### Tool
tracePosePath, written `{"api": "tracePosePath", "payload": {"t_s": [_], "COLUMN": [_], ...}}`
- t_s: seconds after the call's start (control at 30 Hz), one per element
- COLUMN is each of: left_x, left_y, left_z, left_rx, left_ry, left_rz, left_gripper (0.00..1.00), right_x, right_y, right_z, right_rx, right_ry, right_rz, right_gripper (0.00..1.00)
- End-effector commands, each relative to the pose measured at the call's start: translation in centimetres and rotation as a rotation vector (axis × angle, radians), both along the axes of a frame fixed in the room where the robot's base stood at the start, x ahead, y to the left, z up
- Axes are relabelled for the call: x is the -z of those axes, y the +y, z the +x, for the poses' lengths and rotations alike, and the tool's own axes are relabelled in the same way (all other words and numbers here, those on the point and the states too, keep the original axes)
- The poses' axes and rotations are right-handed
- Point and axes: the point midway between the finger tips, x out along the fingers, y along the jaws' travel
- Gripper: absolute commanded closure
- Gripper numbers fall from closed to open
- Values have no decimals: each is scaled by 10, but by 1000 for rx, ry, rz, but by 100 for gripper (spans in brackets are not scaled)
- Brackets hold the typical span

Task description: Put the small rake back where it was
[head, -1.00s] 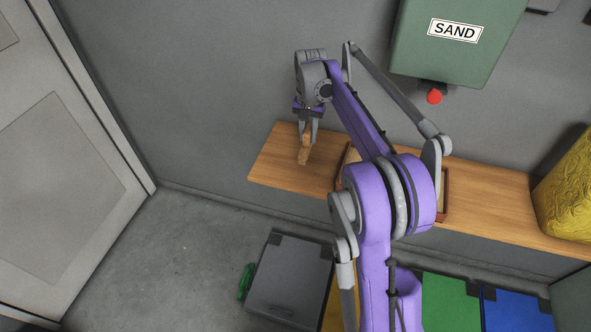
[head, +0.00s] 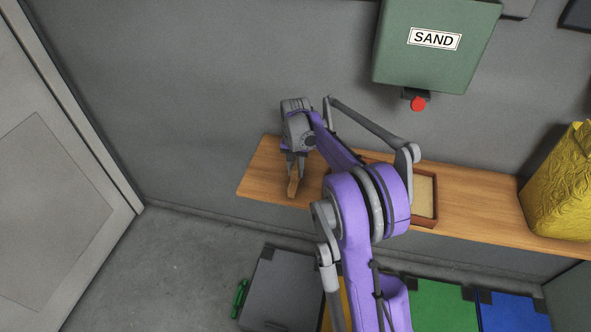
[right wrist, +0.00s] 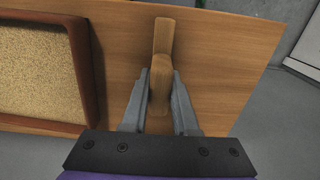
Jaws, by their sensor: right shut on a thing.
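The small rake (head: 293,186) is a light wooden piece at the left end of the wooden shelf. My right gripper (head: 297,170) is shut on it from above. In the right wrist view the rake (right wrist: 162,60) stands between the two fingers (right wrist: 159,95), over bare shelf wood. I cannot tell whether the rake touches the shelf. The sand tray (right wrist: 40,70), with a brown rim, lies to the left in the wrist view. In the head view the tray (head: 427,222) is partly hidden behind my right arm. My left gripper is not in view.
The wooden shelf (head: 470,205) runs along the grey wall. A green SAND dispenser (head: 432,60) with a red knob (head: 418,104) hangs above it. A yellow bag-like object (head: 562,190) stands at the right. Grey, green (head: 440,305) and blue bins stand below.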

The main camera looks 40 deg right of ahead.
Motion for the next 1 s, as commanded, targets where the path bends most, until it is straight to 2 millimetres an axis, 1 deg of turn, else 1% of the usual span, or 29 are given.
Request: {"api": "tracePosePath", "payload": {"t_s": [0.17, 0.2, 0.33, 0.6, 0.73, 0.87, 1.0], "left_x": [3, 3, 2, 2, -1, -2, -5], "left_y": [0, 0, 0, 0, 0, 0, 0], "left_z": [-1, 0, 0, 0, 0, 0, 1], "left_rx": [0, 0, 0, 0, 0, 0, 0], "left_ry": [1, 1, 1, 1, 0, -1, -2], "left_rz": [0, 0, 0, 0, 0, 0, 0], "left_gripper": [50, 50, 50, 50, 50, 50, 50], "right_x": [5, 4, 3, 3, -5, -27, -58], "right_y": [0, 0, 0, 0, 0, 0, 0], "right_z": [0, 0, 0, 0, 0, 0, 0], "right_rx": [0, 0, 0, 0, 0, 0, 0], "right_ry": [0, 0, 0, 0, 0, 0, 0], "right_rz": [0, 0, 0, 0, 0, 0, 0], "right_gripper": [100, 66, 43, 43, 43, 43, 43]}}
